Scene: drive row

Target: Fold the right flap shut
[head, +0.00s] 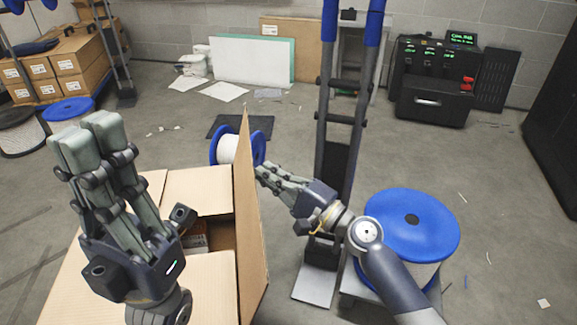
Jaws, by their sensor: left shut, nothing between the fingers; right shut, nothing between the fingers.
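The cardboard box (205,188) stands at the lower left in the head view. Its right flap (250,225) stands about upright along the right side of the opening. Other flaps lie folded down, and a dark gap with something inside it shows beside the right flap. My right gripper (262,172) is shut and empty, to the right of the right flap, with its fingertips close to the flap's upper part; I cannot tell whether they touch. My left gripper (90,128) is shut and empty, raised over the left part of the box, and hides some of it.
A blue-topped spool (412,222) stands at the right, next to a hand truck (338,150). A smaller blue and white spool (236,147) lies behind the box. Stacked boxes (75,62) are at the back left. A black equipment case (432,90) stands at the back right.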

